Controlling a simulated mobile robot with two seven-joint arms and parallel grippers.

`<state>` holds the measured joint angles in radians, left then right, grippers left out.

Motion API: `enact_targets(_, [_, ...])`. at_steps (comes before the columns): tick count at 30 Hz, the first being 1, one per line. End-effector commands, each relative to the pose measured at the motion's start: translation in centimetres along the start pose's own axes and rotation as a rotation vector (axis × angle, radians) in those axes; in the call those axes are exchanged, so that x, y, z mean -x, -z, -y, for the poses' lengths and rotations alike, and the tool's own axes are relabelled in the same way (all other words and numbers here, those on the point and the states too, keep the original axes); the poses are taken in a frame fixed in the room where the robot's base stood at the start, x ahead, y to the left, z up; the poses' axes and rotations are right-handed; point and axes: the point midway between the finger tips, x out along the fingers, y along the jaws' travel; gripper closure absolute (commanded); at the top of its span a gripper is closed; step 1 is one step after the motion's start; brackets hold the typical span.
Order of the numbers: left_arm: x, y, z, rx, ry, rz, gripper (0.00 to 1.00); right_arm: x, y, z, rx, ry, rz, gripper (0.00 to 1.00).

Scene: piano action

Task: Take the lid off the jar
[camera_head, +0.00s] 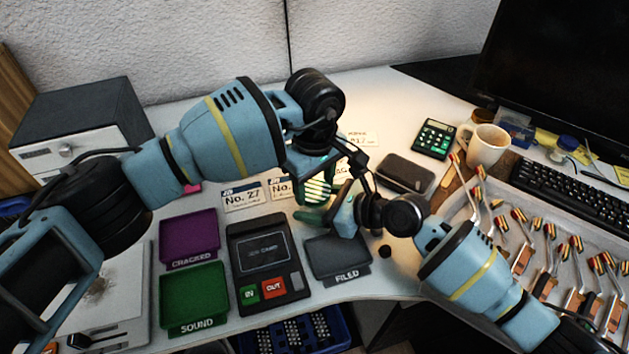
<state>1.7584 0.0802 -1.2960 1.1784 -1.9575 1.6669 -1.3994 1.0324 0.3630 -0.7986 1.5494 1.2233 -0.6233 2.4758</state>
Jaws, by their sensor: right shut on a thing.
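A green-and-white striped body (314,188), which I take to be the jar, shows in the middle of the desk, largely covered by my grippers. My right gripper (340,212) reaches in from the right at its lower side and is shut on it, though the contact is partly hidden. My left gripper (335,172) hangs directly over its top. The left fingers overlap dark parts there, so their opening is unclear. The lid cannot be made out; the jar's top is hidden behind my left gripper.
A purple CRACKED tray (188,238), a green SOUND tray (194,292), a black device (262,255) and a FILED tray (337,257) lie in front. A mug (485,147), a calculator (433,139) and a tray of piano hammers (478,209) are on the right.

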Motion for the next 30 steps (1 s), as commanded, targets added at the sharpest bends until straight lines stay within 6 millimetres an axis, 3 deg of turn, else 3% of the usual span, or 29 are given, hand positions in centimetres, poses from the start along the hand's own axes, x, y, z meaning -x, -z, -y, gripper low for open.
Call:
enact_targets(1, [0.01, 0.0, 0.02, 0.0, 0.001, 0.0, 0.53, 0.01, 0.04, 0.04, 0.0, 0.001, -0.001, 1.0])
enact_targets(6, [0.02, 0.0, 0.03, 0.0, 0.001, 0.0, 0.73, 0.01, 0.04, 0.05, -0.001, 0.001, -0.001, 1.0])
enact_targets(11, [0.03, 0.01, 0.04, 0.054, 0.002, 0.0, 0.73, 0.02, 0.04, 0.07, -0.001, 0.002, -0.001, 1.0])
enact_targets(30, [0.09, -0.01, 0.04, 1.018, 0.002, 0.0, 0.73, 0.04, 0.04, 0.12, -0.001, 0.003, -0.001, 1.0])
